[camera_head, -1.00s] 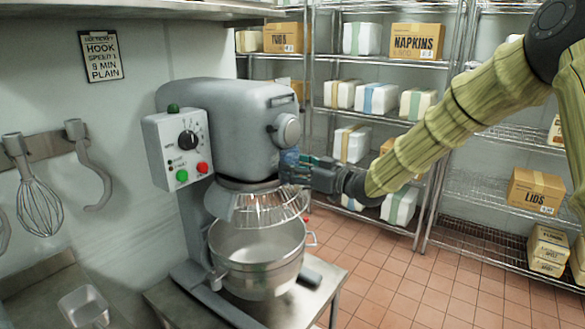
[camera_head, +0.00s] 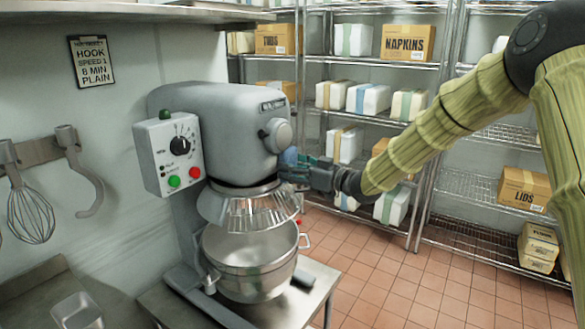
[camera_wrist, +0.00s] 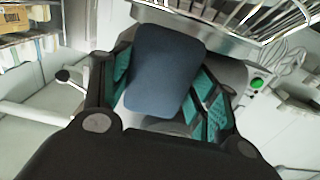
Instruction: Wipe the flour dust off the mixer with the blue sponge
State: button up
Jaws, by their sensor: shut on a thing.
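The grey mixer (camera_head: 228,125) stands on a metal table, with a control box (camera_head: 170,155), a wire bowl guard (camera_head: 255,208) and a steel bowl (camera_head: 252,255). My gripper (camera_head: 292,165) is at the right side of the mixer head, just above the guard. In the wrist view my gripper (camera_wrist: 165,85) is shut on the blue sponge (camera_wrist: 165,68), which lies between the teal finger pads. Only a small bit of the sponge (camera_head: 290,155) shows in the head view. I cannot tell whether it touches the mixer. No flour dust can be made out clearly.
A whisk (camera_head: 30,210) and a dough hook (camera_head: 82,180) hang on the left wall. Wire shelves with boxes, such as the napkins box (camera_head: 407,42) and the lids box (camera_head: 524,188), stand behind. A metal pan (camera_head: 78,312) is at the lower left. The tiled floor (camera_head: 400,275) is clear.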

aim_at(276, 168)
jog(key=shift+s+a, duration=0.7)
jog(key=shift+s, duration=0.25)
jog(key=shift+s+a, duration=0.6)
jog(key=shift+s, duration=0.25)
jog(key=shift+s+a+b, duration=0.4)
jog(key=shift+s+a, duration=0.25)
jog(key=shift+s, duration=0.15)
jog(key=shift+s, duration=0.1)
jog(key=shift+s+a, duration=0.6)
jog(key=shift+s, duration=0.2)
jog(key=shift+w+d+r+p, duration=0.1)
jog(key=shift+w+d+p, duration=0.2)
jog(key=shift+w+d, duration=0.5)
jog(key=shift+w+d+p, duration=0.3)
jog(key=shift+w+d, duration=0.2)
jog(key=shift+w, duration=0.55)
jog(key=shift+w, duration=0.1)
